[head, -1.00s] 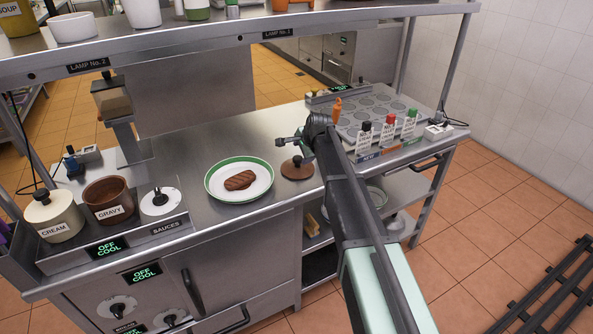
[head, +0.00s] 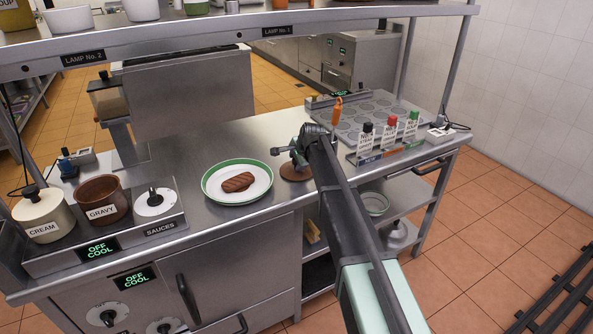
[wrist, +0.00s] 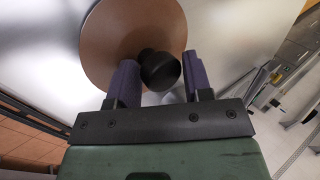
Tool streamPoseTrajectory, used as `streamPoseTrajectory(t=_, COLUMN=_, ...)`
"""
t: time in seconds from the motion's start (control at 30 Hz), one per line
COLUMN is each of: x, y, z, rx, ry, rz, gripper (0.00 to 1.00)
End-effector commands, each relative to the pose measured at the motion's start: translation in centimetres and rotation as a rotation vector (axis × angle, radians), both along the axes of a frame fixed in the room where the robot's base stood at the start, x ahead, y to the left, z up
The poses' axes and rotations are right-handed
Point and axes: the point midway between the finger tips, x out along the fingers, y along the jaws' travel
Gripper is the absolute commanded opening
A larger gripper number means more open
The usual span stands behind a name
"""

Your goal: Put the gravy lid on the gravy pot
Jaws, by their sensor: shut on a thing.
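The brown gravy lid (head: 297,175) lies flat on the steel counter, right of the plate. In the wrist view the round brown lid (wrist: 110,45) shows with its black knob (wrist: 160,71) between my two purple fingers. My gripper (head: 292,152) is at the lid and shut on its knob; it also shows in the wrist view (wrist: 161,80). The lid appears to rest on the counter. The brown gravy pot (head: 119,207) stands uncovered in the sauce station at the left, labelled GRAVY.
A green-rimmed plate (head: 213,194) with a brown patty (head: 238,182) lies between the lid and the sauce station. A lidded cream pot (head: 42,216) stands left of the gravy pot. Bottles (head: 389,131) stand at the right. A shelf (head: 170,46) spans above the counter.

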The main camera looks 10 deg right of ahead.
Motion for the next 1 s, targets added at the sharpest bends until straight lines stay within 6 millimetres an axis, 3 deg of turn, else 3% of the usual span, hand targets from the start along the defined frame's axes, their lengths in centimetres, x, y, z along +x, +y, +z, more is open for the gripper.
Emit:
streamPoseTrajectory(t=0.27, x=-0.2, y=0.0, z=0.5, rx=-0.002, ry=0.007, rz=0.001, gripper=0.20)
streamPoseTrajectory(t=0.33, x=-0.2, y=0.0, z=1.2, rx=-0.001, ry=0.006, rz=0.001, gripper=0.15)
streamPoseTrajectory(t=0.4, x=-0.2, y=0.0, z=2.0, rx=-0.001, ry=0.006, rz=0.001, gripper=0.04)
streamPoseTrajectory(t=0.47, x=-0.2, y=0.0, z=2.5, rx=-0.001, ry=0.005, rz=0.001, gripper=0.00)
streamPoseTrajectory(t=0.73, x=-0.1, y=0.0, z=5.0, rx=0.000, ry=0.004, rz=0.001, gripper=0.00)
streamPoseTrajectory(t=1.0, x=-0.1, y=0.0, z=4.9, rx=-0.001, ry=0.003, rz=0.000, gripper=0.00)
